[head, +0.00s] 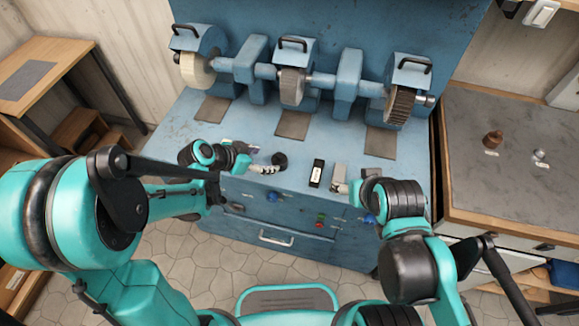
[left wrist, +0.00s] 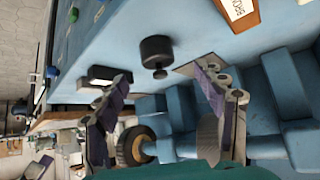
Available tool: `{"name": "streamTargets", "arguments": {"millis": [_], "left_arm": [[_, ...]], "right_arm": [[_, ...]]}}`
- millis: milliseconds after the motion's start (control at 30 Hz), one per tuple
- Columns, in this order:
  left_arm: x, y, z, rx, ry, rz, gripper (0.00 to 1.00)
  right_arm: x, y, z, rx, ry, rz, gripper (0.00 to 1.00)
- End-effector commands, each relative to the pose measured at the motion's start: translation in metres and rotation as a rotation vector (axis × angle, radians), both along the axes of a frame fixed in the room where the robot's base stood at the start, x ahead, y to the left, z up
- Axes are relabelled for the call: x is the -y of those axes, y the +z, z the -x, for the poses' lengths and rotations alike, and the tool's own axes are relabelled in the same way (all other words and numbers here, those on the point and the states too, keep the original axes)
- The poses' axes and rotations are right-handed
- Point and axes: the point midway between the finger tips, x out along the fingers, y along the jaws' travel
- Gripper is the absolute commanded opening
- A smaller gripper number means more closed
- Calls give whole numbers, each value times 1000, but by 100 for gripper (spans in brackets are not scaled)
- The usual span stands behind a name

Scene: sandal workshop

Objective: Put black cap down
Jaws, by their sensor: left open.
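The black cap (head: 279,160) is a short dark cylinder on the blue bench top, just right of my left gripper's fingertips in the head view. In the left wrist view the black cap (left wrist: 156,48) is whole, with a small stub on it, beyond and between the fingertips and apart from both. My left gripper (head: 266,168) is open and empty, low over the bench; its two spread fingers (left wrist: 164,73) show in the left wrist view. My right gripper (head: 350,187) is at the bench's front edge beside a grey block; whether it holds this is unclear.
A black box with a white label (head: 317,173) and the grey block (head: 339,173) stand right of the cap. The blue grinding machine (head: 295,75) rises behind, with brown pads (head: 293,124) before its wheels. A grey-topped counter (head: 510,150) is at right.

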Motion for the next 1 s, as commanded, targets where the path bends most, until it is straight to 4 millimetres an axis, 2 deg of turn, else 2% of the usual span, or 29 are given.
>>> {"name": "streamTargets", "arguments": {"millis": [367,633,867,900,1000], "left_arm": [[22,-26,-15,6,-13,3,70],[47,-53,-32,6,-13,1,70],[49,-54,-34,5,-10,2,70],[49,-54,-34,5,-10,2,67],[49,-53,-34,5,-10,1,41]], "right_arm": [[0,-14,0,0,0,0,64],[0,-32,0,0,0,0,64],[0,-32,0,0,0,0,64],[0,-32,0,0,0,0,64],[0,-32,0,0,0,0,64]]}}
